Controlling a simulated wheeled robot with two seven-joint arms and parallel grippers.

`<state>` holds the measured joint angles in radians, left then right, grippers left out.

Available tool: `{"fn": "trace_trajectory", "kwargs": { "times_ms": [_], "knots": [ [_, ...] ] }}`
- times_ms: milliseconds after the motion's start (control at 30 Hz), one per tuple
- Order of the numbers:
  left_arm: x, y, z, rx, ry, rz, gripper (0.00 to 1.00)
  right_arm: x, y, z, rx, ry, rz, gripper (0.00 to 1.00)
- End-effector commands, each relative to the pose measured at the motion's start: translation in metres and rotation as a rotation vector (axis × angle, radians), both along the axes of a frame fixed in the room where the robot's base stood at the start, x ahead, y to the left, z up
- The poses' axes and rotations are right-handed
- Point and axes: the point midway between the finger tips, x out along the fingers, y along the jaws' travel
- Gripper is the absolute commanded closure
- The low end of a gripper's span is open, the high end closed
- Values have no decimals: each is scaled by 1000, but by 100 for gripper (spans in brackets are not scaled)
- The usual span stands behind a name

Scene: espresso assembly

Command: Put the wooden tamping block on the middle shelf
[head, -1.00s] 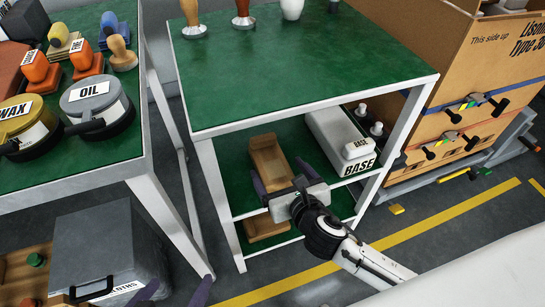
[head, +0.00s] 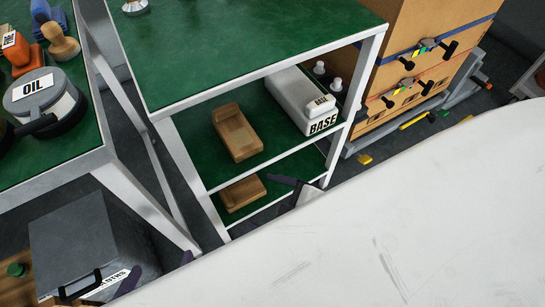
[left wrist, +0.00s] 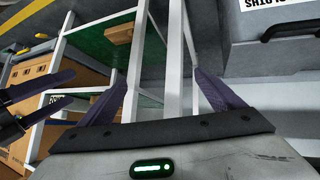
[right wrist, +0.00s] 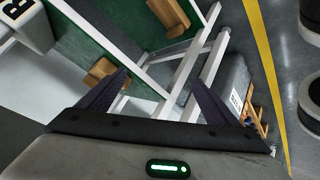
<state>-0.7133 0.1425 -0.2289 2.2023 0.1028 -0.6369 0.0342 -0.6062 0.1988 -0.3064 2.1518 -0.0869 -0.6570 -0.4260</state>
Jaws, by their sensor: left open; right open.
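A wooden tamping block (head: 237,132), brown with a raised end, lies on the green middle shelf (head: 190,140) of the white-framed rack. A similar wooden block (head: 242,193) lies on the shelf below. My right gripper (head: 297,187) is open, outside the rack's front near its right post and apart from both blocks; my white arm hides part of it. Wooden blocks also show in the right wrist view (right wrist: 103,73), beyond the empty fingers. My left gripper (head: 163,268) is open and empty, low beside the grey box.
A white box labelled BASE (head: 302,100) stands right of the block on the middle shelf. A grey box (head: 85,235) is at lower left, below a table with an OIL tin (head: 42,98). Cardboard boxes (head: 415,70) stand right of the rack.

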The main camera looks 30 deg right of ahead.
Motion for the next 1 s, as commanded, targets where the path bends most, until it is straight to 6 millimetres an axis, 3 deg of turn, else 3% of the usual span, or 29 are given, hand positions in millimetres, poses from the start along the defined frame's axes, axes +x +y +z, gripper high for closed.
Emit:
{"fn": "trace_trajectory", "kwargs": {
  "times_ms": [100, 233, 667, 1000],
  "knots": [
    [0, 0, 0, 0, 0, 0, 12, -17, 1, 1, 295, 113, -228, 15],
    [0, 0, 0, 0, 0, 0, 12, -26, 2, 2, 474, 183, -371, 15],
    [0, 0, 6, 2, 0, -1, 12, -28, 1, 8, 526, 204, -416, 15],
    [-5, 12, 74, 57, 16, 3, 12, -33, -11, 77, 468, 205, -426, 15]
  ]
}}
